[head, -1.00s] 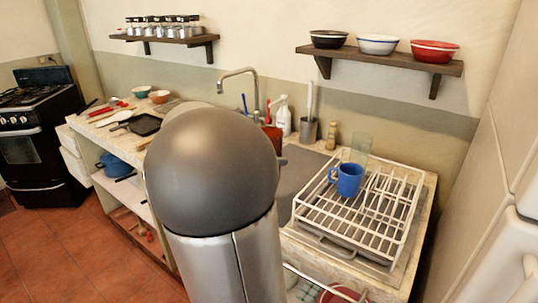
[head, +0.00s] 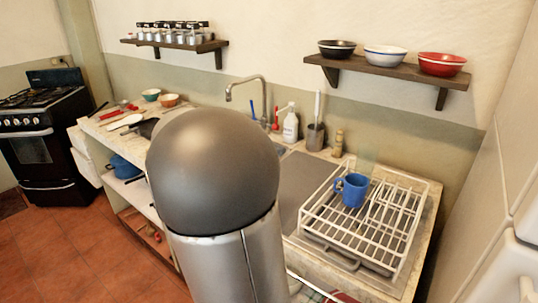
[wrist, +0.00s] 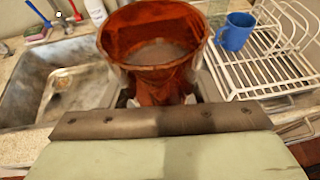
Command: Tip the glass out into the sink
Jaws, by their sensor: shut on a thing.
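A reddish-brown, see-through glass (wrist: 150,75) is in my gripper (wrist: 160,98) in the wrist view. Its wide mouth faces up toward the camera and it looks close to upright. A greyish patch shows inside; I cannot tell whether it is liquid. My gripper is shut around the lower part of the glass. The sink (wrist: 38,92) lies below and to the left of the glass in the wrist view; the glass hides its right part. The sink (head: 297,182) also shows in the head view, where my arm hides the glass and gripper.
A white dish rack (head: 330,240) stands right of the sink with a blue mug (head: 353,191) in it. A faint clear glass (head: 366,167) stands behind the mug. The faucet (head: 240,84), a white bottle (head: 290,125) and a grey utensil cup (head: 315,137) line the back.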

